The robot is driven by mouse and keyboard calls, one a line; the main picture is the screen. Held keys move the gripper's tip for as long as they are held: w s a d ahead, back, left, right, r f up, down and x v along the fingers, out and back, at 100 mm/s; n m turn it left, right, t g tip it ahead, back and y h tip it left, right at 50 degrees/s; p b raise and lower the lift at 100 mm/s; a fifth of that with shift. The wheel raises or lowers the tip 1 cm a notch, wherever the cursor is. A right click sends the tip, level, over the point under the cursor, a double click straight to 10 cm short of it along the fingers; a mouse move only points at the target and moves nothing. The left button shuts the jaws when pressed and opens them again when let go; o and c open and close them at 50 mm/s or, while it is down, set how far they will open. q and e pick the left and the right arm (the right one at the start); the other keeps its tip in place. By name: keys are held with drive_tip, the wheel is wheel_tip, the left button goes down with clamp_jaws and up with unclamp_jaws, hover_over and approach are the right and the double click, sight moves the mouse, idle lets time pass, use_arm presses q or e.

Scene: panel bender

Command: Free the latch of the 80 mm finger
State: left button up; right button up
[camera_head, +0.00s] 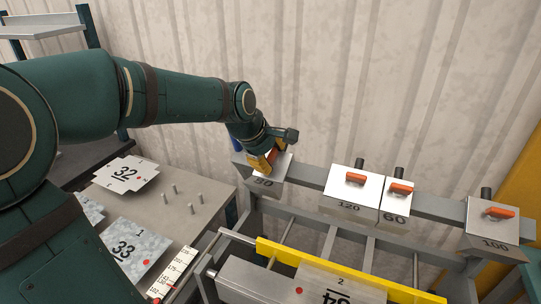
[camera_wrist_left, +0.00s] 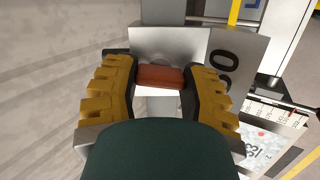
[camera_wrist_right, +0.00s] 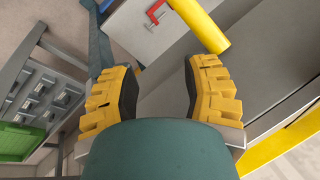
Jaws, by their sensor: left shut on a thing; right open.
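The finger that reads as 80 (camera_head: 268,183) sits at the left end of the grey rail; its digits are small in the head view. Its orange-red latch (camera_wrist_left: 160,77) lies between the yellow fingers of my left gripper (camera_head: 264,162) and is partly covered by them in the head view. My left gripper (camera_wrist_left: 162,88) is shut on this latch, a finger at each end of it. My right gripper (camera_wrist_right: 160,85) is open and empty in the right wrist view, away from the fingers on the rail.
Fingers marked 120 (camera_head: 347,198), 60 (camera_head: 393,213) and 100 (camera_head: 494,237), each with an orange latch, stand further right on the rail (camera_head: 441,211). A yellow bar (camera_head: 340,271) runs in front. A table (camera_head: 205,201) with pegs and numbered plates is at left.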

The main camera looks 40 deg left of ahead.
use_arm(q)
drive_tip(key=shift+n, duration=0.8)
drive_tip(key=o, duration=1.2)
drive_tip(key=v, duration=1.2)
drive_tip(key=shift+s+f, duration=0.1)
